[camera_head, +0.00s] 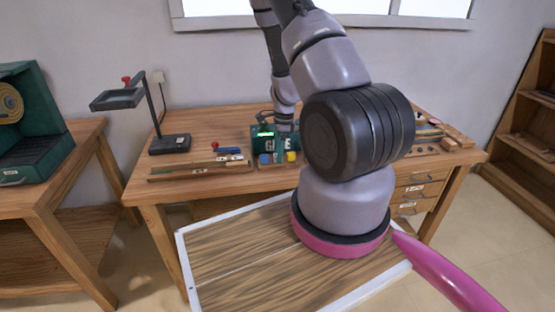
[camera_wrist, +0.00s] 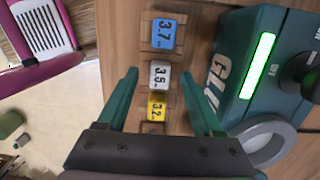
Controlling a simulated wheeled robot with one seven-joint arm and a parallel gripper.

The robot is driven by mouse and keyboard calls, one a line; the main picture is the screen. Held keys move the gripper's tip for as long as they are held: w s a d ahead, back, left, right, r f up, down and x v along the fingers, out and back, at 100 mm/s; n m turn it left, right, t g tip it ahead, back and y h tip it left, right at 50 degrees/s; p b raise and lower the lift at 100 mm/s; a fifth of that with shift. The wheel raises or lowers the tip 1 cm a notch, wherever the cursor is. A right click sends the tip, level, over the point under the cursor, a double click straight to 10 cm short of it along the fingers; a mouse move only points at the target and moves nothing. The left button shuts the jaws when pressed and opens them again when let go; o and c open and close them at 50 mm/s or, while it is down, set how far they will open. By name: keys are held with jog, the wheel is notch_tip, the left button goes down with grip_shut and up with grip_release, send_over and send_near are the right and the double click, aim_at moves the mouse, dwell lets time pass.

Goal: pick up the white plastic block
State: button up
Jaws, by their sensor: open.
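The white plastic block (camera_wrist: 160,75), marked 3.5, lies in a row on a wooden surface in the wrist view. A blue block (camera_wrist: 163,34), marked 3.7, is above it in the picture and a yellow block (camera_wrist: 157,107), marked 3.2, is below it. My gripper (camera_wrist: 160,77) is open, one green finger on each side of the white block in the picture. The fingers appear apart from it; I cannot tell their height above it. In the head view the blue block (camera_head: 264,159) and yellow block (camera_head: 292,157) show; the white block is not clearly visible there.
A green device with a lit display (camera_wrist: 258,65) and a round knob stands close to the right finger. On the workbench (camera_head: 222,172), a lamp-like stand (camera_head: 170,143) is at left and small parts lie at right. A green case (camera_head: 45,150) sits on the left table.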

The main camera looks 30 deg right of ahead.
jog(key=shift+f, duration=0.3)
grip_shut()
